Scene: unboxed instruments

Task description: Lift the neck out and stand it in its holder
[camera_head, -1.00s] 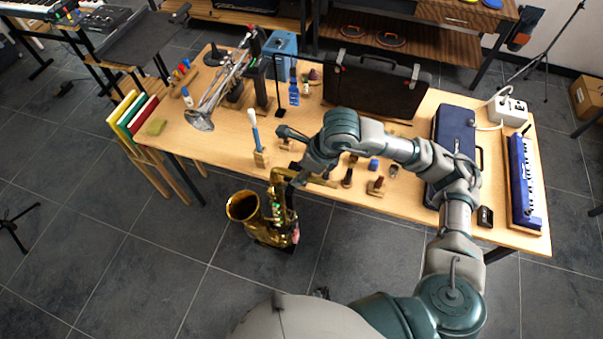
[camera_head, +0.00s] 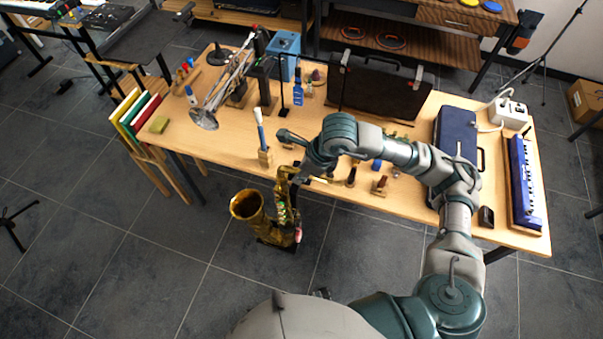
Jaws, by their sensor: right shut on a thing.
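A gold saxophone (camera_head: 248,207) stands upright on the floor at the table's front edge, its wide bell opening facing up. My right gripper (camera_head: 299,179) is at the top of the saxophone, shut on its neck (camera_head: 284,171). The gripper and wrist cover most of the neck, so I cannot tell whether it is still seated in the body. Small wooden stands are on the table nearby, one of them (camera_head: 380,187) holding a dark piece. I cannot tell which stand is the neck's holder. My left gripper is not in view.
A wooden block with a blue-and-white brush (camera_head: 261,130) stands left of my right wrist. A black case (camera_head: 378,85), a blue case (camera_head: 457,135) and a blue keyboard (camera_head: 523,185) fill the table's back and right.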

